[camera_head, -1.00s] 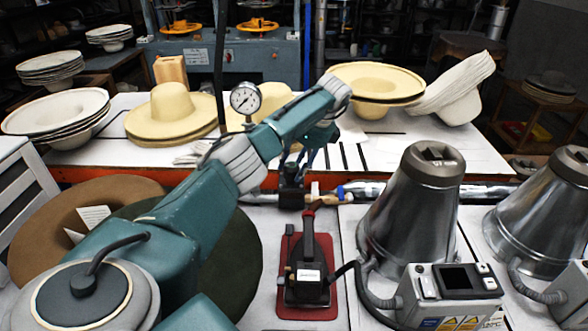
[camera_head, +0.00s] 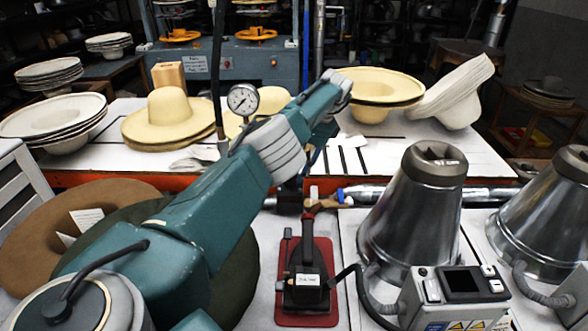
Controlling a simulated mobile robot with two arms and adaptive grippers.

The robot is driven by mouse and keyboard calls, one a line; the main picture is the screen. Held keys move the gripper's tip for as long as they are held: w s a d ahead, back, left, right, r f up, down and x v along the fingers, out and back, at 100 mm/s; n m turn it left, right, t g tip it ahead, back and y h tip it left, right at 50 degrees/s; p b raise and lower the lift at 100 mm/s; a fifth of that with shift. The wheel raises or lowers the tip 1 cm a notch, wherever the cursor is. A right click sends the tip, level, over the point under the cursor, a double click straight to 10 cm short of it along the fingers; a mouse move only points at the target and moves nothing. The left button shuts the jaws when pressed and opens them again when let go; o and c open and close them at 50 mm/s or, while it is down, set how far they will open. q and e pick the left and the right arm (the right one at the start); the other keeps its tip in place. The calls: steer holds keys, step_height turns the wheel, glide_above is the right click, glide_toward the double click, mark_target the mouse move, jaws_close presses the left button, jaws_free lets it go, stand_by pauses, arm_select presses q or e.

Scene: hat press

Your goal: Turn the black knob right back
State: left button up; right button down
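My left arm comes in from the lower left, and its teal links reach over the table to the back middle. A dark block (camera_head: 290,196) stands at the front pipe, below the far end of my arm. I cannot tell whether the black knob is part of it; the arm hides most of that place. My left gripper is largely hidden behind the arm's last links, so its fingers and any contact cannot be made out. My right gripper is not in view.
A pressure gauge (camera_head: 242,99) stands close behind my arm. A black iron (camera_head: 306,262) rests on a red mat (camera_head: 324,319). A metal cone (camera_head: 412,215) and a grey control box (camera_head: 455,297) stand to the right. Straw hats (camera_head: 170,117) lie behind the arm.

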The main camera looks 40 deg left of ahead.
arm_select(q)
steer(key=shift+a+r, duration=0.3)
steer(key=shift+a, duration=0.1)
steer(key=o, duration=1.1)
steer(key=shift+s+a+f, duration=0.1)
steer(key=shift+f, duration=0.05)
steer(key=shift+d+f, duration=0.1)
steer(key=shift+d, duration=0.1)
